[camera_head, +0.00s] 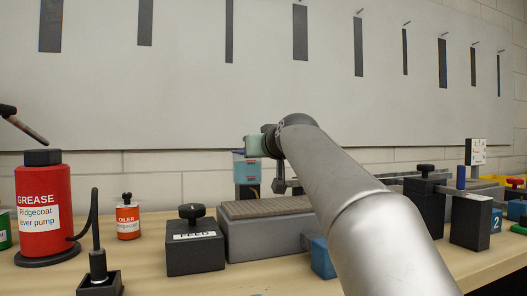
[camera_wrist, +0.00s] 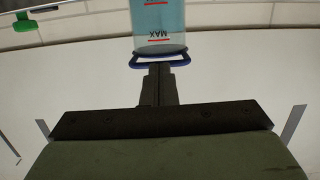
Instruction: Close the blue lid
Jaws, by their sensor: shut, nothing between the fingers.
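A clear reservoir (camera_wrist: 158,16) with pale blue liquid and a red MAX mark shows upside down at the top of the wrist view. It also stands behind the grey block in the head view (camera_head: 246,171). The blue lid or rim (camera_wrist: 184,60) shows as a blue loop around a dark grey area at the reservoir's end. My gripper (camera_wrist: 158,68) is shut and empty, its fingertips at or just short of this loop; I cannot tell if they touch. In the head view, my arm's end is at the reservoir's top, where the fingers are hidden. Whether the lid is fully down is unclear.
A grey block with a ribbed top (camera_head: 268,222) stands below my arm. A black box with a knob (camera_head: 194,252) is left of it, with an orange oiler (camera_head: 127,221) and a red grease pump (camera_head: 42,212) farther left. Black fixtures (camera_head: 427,205) stand to the right.

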